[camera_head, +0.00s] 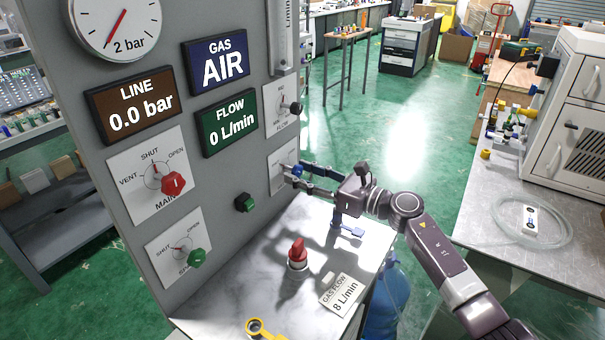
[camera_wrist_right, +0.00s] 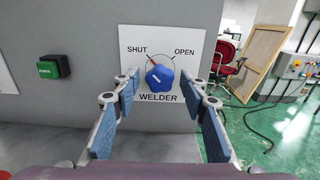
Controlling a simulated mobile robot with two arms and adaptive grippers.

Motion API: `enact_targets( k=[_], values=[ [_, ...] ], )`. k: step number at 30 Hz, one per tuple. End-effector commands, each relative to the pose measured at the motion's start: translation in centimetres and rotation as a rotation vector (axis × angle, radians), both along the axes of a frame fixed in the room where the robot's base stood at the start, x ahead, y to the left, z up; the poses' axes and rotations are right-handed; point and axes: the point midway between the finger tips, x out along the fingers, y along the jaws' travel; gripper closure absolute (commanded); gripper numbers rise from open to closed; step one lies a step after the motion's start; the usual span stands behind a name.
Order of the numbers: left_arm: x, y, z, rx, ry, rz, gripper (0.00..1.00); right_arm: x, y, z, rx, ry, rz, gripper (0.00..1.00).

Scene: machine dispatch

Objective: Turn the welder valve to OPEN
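The welder valve is a blue lobed knob (camera_wrist_right: 160,78) on a white plate (camera_wrist_right: 185,45) marked SHUT at upper left, OPEN at upper right and WELDER below. A red pointer beside the knob points up and left, towards SHUT. My right gripper (camera_wrist_right: 168,92) is open, with its blue-padded fingers apart on either side of the knob. I cannot tell whether either pad touches it. In the head view my right gripper (camera_head: 296,176) reaches the welder plate (camera_head: 280,165) from the right and hides much of the knob. My left gripper is not in view.
The grey panel also carries a red main knob (camera_head: 173,184), a green knob (camera_head: 196,257), a green button (camera_head: 244,203) and a black knob (camera_head: 296,108). Below my right arm, a ledge holds a red knob (camera_head: 298,252), a blue-handled item (camera_head: 347,230) and a flow card (camera_head: 340,294).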

Motion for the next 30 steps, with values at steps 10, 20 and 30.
enact_targets(
  k=[10,20,30],
  values=[
    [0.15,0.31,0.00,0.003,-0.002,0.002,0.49,-0.01,-0.05,-0.01,0.001,0.001,-0.001,1.00],
    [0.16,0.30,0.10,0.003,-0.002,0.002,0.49,0.01,-0.10,0.00,0.027,0.042,-0.002,1.00],
    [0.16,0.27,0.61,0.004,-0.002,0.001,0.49,-0.05,-0.06,0.06,0.160,0.241,-0.001,1.00]
  ],
)
